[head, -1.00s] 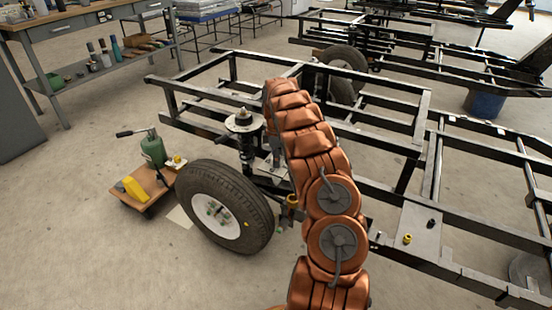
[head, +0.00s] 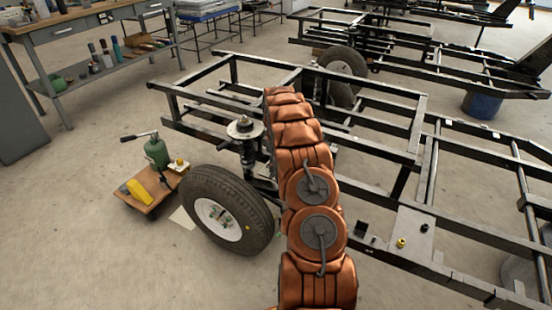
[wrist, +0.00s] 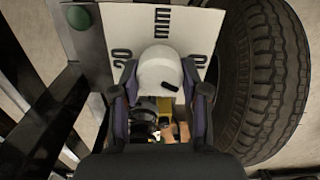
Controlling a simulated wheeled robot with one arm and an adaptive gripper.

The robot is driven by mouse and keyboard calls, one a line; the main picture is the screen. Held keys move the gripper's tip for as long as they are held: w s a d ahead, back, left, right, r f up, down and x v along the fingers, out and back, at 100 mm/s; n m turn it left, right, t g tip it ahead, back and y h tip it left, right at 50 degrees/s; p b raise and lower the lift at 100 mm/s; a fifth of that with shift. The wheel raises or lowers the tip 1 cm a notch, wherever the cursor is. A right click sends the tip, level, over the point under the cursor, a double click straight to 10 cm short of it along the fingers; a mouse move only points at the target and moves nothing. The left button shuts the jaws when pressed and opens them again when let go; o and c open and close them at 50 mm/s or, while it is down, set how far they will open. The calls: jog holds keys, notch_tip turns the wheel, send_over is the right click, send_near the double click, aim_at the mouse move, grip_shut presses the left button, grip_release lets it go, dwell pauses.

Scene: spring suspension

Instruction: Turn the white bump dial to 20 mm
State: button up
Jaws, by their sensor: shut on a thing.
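The white bump dial (wrist: 160,68) is a rounded white knob in the wrist view, in front of a white scale plate (wrist: 185,22). The plate reads "mm" at the top and "20" at the left; the number at the right is partly hard to read. A short black mark sits on the dial's lower right face. My gripper (wrist: 161,80) is shut on the dial, with one finger at each side. In the head view my orange arm hides the dial and the gripper.
A large tyre (wrist: 265,80) stands close to the right of the plate; the head view also shows the tyre (head: 258,207). Black frame bars (wrist: 50,115) lie to the left. A green jack (head: 156,152) stands on a wooden cart (head: 130,198). Open floor lies at the front left.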

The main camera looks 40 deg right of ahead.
jog(key=m+p, duration=0.1)
jog(key=m, duration=0.1)
jog(key=m+p, duration=0.1)
jog(key=shift+w+r+m+p, duration=0.1)
jog(key=shift+r+m+p, duration=0.1)
jog(key=shift+m+p, duration=0.15)
jog(key=m+p, duration=0.2)
jog(key=m, duration=0.1)
jog(key=shift+d+m, duration=0.1)
jog(key=shift+m, duration=0.15)
jog(key=m+p, duration=0.2)
jog(key=m, duration=0.1)
jog(key=shift+m, duration=0.4)
jog(key=m+p, duration=0.2)
jog(key=m, duration=0.2)
jog(key=shift+d+f, duration=0.1)
jog(key=m+p, duration=0.2)
jog(key=m, duration=0.5)
jog(key=shift+s+m+p, duration=0.2)
jog(key=shift+m+p, duration=0.15)
jog(key=shift+m, duration=0.05)
jog(key=m, duration=0.4)
jog(key=shift+s+f, duration=0.1)
jog(key=shift+m, duration=1.7)
